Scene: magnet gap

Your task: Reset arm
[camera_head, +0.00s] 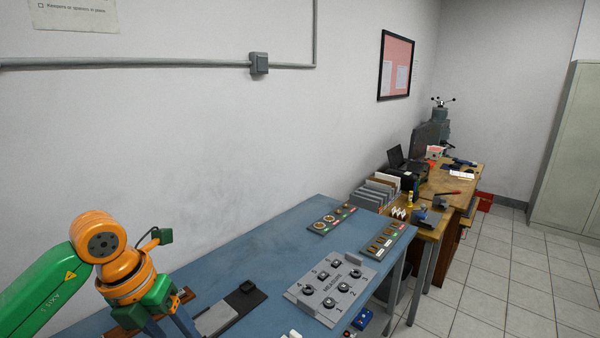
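My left arm, green with an orange wrist, comes in from the left. My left gripper (172,328) hangs over the near left part of the blue table (250,258). Its two blue-grey fingers point down and stand apart; their tips are at or past the bottom edge. No object shows between them. My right gripper is out of view.
A dark plate with a black block (246,290) lies between the gripper and the grey board. Two green trays with small parts, one at the back (331,219) and one at the right (382,242), lie beyond. A cluttered wooden bench (450,183) stands farther back. The table's back left is clear.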

